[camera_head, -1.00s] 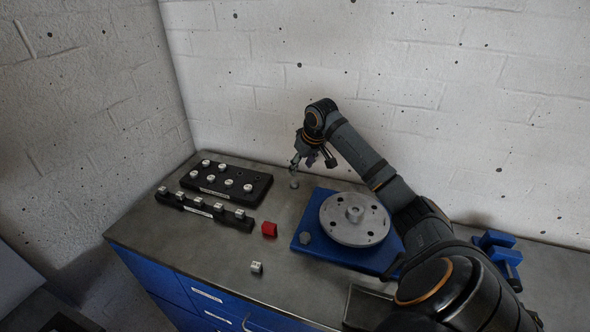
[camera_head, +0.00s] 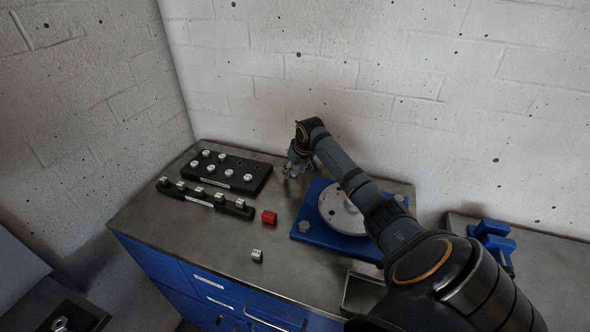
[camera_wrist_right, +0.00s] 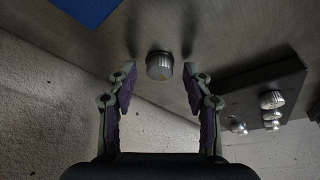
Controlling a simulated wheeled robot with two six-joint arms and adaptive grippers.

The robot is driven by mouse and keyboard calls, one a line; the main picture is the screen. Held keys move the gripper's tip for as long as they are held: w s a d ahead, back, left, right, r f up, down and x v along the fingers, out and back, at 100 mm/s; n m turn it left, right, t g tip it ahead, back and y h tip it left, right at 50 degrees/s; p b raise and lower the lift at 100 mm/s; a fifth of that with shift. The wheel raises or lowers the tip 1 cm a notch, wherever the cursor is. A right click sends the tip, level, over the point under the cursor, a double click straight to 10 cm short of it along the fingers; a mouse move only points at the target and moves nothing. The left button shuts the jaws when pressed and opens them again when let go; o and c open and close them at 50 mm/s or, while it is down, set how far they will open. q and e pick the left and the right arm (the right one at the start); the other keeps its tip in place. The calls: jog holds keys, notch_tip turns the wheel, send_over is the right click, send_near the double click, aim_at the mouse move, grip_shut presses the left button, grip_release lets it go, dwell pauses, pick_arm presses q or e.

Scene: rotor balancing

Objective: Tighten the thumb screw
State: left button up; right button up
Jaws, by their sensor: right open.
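A silver knurled thumb screw (camera_wrist_right: 159,65) stands on the grey bench top in the right wrist view. It sits between and just beyond the fingertips of my right gripper (camera_wrist_right: 160,82), which is open and does not touch it. In the head view my right gripper (camera_head: 293,172) is low at the back of the bench, right of the black rack, and hides the screw there. The grey round rotor disc (camera_head: 340,208) lies on a blue base plate (camera_head: 312,232), partly covered by my right arm. My left gripper is not in view.
A black rack (camera_head: 262,178) with several silver knobs and a black strip (camera_head: 240,211) with several silver weights stand at the left. A red block (camera_head: 269,217) and a small silver piece (camera_head: 257,255) lie in front. A grey tray (camera_head: 362,292) and blue stand (camera_head: 492,236) are right. Walls close the back and left.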

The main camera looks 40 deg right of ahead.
grip_shut()
jog(key=shift+r+m+p, duration=0.15)
jog(key=shift+m+p, duration=0.15)
jog(key=shift+p, duration=0.3)
jog(key=m+p, duration=0.2)
jog(key=m+h+p, duration=0.1)
jog(key=p, duration=0.1)
jog(key=m+g+h+p, duration=0.1)
jog(key=m+p, duration=0.1)
jog(key=p, duration=0.1)
jog(key=shift+w+a+r+m, duration=0.1)
jog(key=shift+w+a+m, duration=0.05)
jog(key=shift+a+m, duration=0.15)
jog(key=m+g+p, duration=0.1)
jog(key=m, duration=0.1)
jog(key=shift+w+m+h, duration=0.1)
jog(key=shift+m+h, duration=0.2)
jog(key=m, duration=0.2)
jog(key=shift+w+f+m+g+h, duration=0.1)
jog(key=shift+f+m+g+h, duration=0.2)
jog(key=shift+m+g, duration=0.1)
jog(key=shift+w+f+m+g+b, duration=0.1)
jog(key=shift+m+g+b, duration=0.4)
jog(key=shift+m, duration=0.7)
jog(key=shift+w+m+g+b, duration=0.1)
jog(key=shift+m+g+b, duration=0.4)
jog(key=shift+m+b, duration=0.7)
jog(key=shift+m, duration=0.3)
